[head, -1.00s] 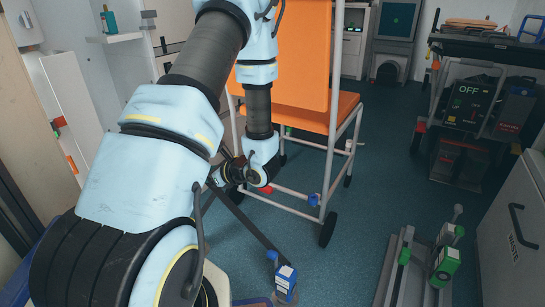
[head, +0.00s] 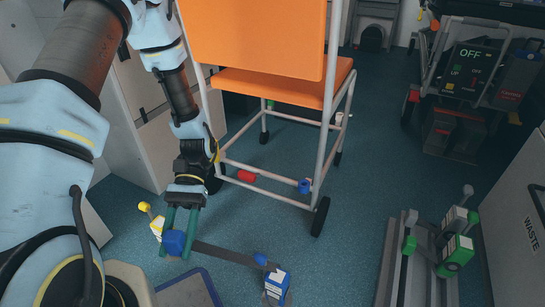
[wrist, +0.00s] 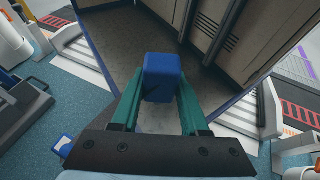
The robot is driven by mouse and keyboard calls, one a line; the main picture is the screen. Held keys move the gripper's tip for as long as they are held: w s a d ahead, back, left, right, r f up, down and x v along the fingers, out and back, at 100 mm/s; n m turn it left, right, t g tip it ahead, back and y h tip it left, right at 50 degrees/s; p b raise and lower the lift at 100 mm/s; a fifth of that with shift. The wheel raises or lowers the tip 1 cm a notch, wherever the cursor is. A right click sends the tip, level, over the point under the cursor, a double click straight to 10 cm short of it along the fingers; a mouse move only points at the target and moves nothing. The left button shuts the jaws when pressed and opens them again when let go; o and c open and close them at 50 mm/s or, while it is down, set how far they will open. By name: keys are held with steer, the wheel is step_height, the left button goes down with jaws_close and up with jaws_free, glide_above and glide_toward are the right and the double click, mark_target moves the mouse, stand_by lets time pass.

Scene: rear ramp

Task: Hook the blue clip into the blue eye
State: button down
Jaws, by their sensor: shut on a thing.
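The blue clip (head: 174,243) is between the green fingers of my gripper (head: 180,232), low on the left in the head view. The wrist view shows the clip (wrist: 160,78) held between both fingertips. A dark strap (head: 225,254) runs from it to a blue-and-white floor unit (head: 276,284) at the bottom. The blue eye (head: 304,186) appears as a small blue fitting low on the orange chair's frame, near its front right wheel. My gripper is left of the eye and apart from it. The eye's opening is too small to make out.
The orange chair (head: 285,88) has a red fitting (head: 246,176) low on the left and a green one (head: 270,104) behind. A yellow-and-white unit (head: 155,222) is beside my gripper. Grey rails (head: 395,262) with green-marked units lie right. Blue floor between chair and rails is clear.

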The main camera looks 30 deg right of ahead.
steer(key=s+d+f+n+g+h+b, duration=0.1)
steer(key=s+d+n+g+h+b, duration=0.15)
steer(key=d+n+h, duration=1.35)
steer(key=shift+w+d+r+n+t+h+b, duration=0.3)
steer(key=shift+w+d+n+t+h+b, duration=0.5)
steer(key=shift+w+d+t, duration=2.05)
steer(key=shift+w+d+r+n+t+h+b, duration=0.35)
steer(key=shift+w+d+n+t+h, duration=0.8)
steer(key=shift+d, duration=3.7)
steer(key=shift+w+d+r+n+t+h+b, duration=0.4)
steer(key=shift+w+d+n+t, duration=1.05)
steer(key=shift+d, duration=2.4)
steer(key=shift+f, duration=0.15)
